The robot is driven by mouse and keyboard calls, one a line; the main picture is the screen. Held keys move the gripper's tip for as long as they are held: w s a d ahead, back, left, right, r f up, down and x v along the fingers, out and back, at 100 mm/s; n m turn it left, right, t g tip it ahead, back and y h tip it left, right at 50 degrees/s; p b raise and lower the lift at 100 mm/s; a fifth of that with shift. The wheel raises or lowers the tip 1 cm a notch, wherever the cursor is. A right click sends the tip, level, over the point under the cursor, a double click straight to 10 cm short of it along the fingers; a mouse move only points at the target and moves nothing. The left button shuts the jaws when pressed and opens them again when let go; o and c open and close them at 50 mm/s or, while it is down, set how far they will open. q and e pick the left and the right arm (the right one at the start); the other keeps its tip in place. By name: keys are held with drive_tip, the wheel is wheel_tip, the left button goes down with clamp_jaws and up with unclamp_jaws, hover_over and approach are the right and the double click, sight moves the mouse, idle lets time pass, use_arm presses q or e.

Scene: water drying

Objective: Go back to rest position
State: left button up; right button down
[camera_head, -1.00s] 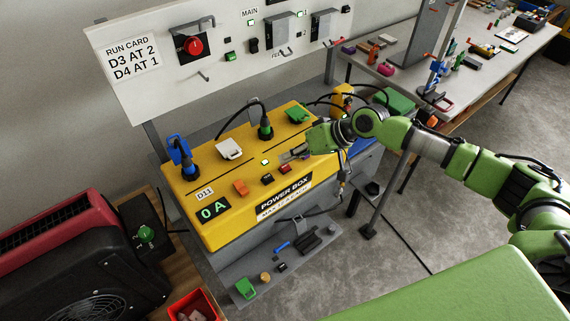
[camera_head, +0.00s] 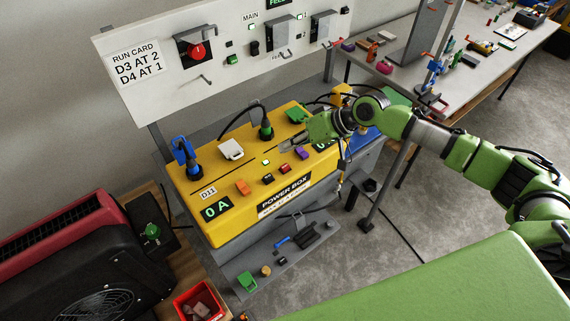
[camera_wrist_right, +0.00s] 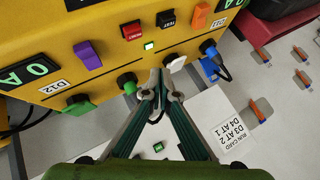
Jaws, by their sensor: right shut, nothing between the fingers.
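My right gripper (camera_head: 291,148) is over the back right part of the yellow power box (camera_head: 222,188). Its fingers are closed together and empty. In the right wrist view the shut fingers (camera_wrist_right: 160,78) point at the box, in front of a row of sockets and switches. In that view they appear between a green plug (camera_wrist_right: 127,83) and a white socket cover (camera_wrist_right: 175,65). I cannot tell the gap to the box, but I see no grip on anything. My left gripper is not in view.
A blue plug (camera_head: 183,150) and a green plug (camera_head: 265,130) stand upright in the box with cables. A white panel (camera_head: 165,95) rises behind. A black and red machine (camera_head: 90,265) is at left. A grey workbench (camera_head: 400,75) with tools stands at right.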

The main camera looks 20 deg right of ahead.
idle(0.5)
drive_tip(key=s+a+f+n+g, duration=0.1)
drive_tip(key=s+a+f+n, duration=0.1)
drive_tip(key=s+a+f, duration=0.35)
drive_tip(key=s+a+f+n+g, duration=0.1)
drive_tip(key=s+a+f+n, duration=0.1)
drive_tip(key=s+a, duration=0.65)
drive_tip(key=s+d+f+m+h, duration=0.2)
drive_tip(key=s+d+m+h, duration=0.35)
drive_tip(key=s+d, duration=1.15)
wheel_tip(320, 180, down, 31)
drive_tip(key=s+n+g+h+b, duration=0.1)
drive_tip(key=s+n+h+b, duration=0.1)
drive_tip(key=s+b, duration=0.15)
drive_tip(key=s+d+f+g+b, duration=0.1)
drive_tip(key=s+d+f+b, duration=0.1)
drive_tip(key=s+f, duration=1.3)
wheel_tip(320, 180, down, 2)
drive_tip(key=shift+s+d+f+b, duration=0.2)
drive_tip(key=shift+s+d+b, duration=0.1)
drive_tip(key=shift+s+d, duration=0.1)
